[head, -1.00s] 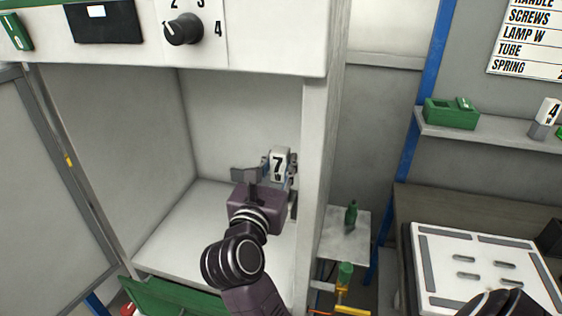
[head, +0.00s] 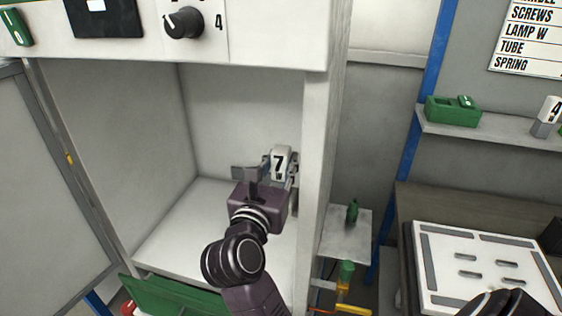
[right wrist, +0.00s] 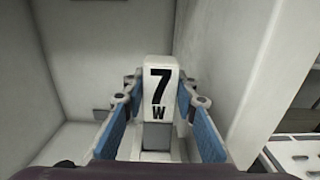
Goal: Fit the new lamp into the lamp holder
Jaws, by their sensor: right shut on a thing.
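The lamp (head: 281,161) is a white block marked "7 W" with a grey lower part. It stands upright inside the white cabinet, close to its right wall. My right gripper (head: 270,172) is shut on the lamp. In the right wrist view the lamp (right wrist: 160,85) sits between the fingertips, with blue pads on both sides of the gripper (right wrist: 160,100). I cannot make out the lamp holder; the gripper and lamp hide what is behind and below them.
The white cabinet (head: 314,200) encloses the gripper, its right wall close by. A knob (head: 184,22) is on the panel above. A green flap (head: 170,298) is at the front. At right, a shelf (head: 490,141) bears a green box (head: 452,111) and a "4" lamp (head: 549,112).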

